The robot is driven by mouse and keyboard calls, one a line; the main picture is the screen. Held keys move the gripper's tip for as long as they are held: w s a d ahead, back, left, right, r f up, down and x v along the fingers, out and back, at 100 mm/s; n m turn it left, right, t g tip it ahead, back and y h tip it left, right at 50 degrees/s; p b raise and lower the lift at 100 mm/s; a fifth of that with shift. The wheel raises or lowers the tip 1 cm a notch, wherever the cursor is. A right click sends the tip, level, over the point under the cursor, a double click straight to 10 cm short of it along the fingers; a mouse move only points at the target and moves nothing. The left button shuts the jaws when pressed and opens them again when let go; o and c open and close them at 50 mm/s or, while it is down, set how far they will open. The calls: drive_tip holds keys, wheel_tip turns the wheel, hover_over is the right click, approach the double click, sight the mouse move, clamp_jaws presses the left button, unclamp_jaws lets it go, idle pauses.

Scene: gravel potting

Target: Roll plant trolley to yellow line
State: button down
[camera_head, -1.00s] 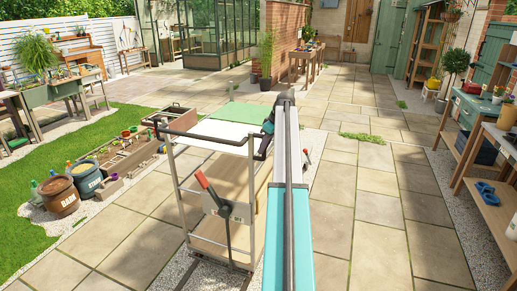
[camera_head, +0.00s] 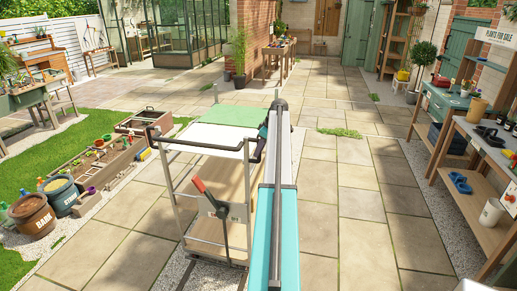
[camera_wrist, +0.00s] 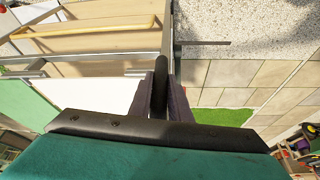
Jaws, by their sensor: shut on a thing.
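The plant trolley (camera_head: 191,171) stands ahead of me in the head view, with a metal frame, a white top, wooden panels and a black handle bar (camera_head: 200,144) on its near side. A lever with a red grip (camera_head: 198,185) sits on its near end. My gripper (camera_wrist: 162,88) is shut on a dark trolley rail (camera_wrist: 164,55) in the wrist view. In the head view my arm hides most of the gripper. I cannot make out a yellow line on the ground.
Barrels (camera_head: 32,216) and a planter bed (camera_head: 100,166) lie to the left. A potting bench (camera_head: 493,226) stands along the right. A green panel (camera_head: 230,115) shows past the white top. The paving (camera_head: 350,235) to the right of my arm is clear.

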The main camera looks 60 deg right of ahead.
drive_tip(key=shift+w, duration=0.15)
drive_tip(key=c, duration=1.7)
unclamp_jaws()
drive_tip(key=shift+d, duration=0.1)
drive_tip(key=shift+o, duration=0.3)
drive_tip(key=shift+r, duration=0.1)
drive_tip(key=p+v, duration=0.2)
drive_tip(key=v, duration=1.1)
drive_tip(key=shift+s+r, duration=0.3)
drive_tip(key=shift+s, duration=0.1)
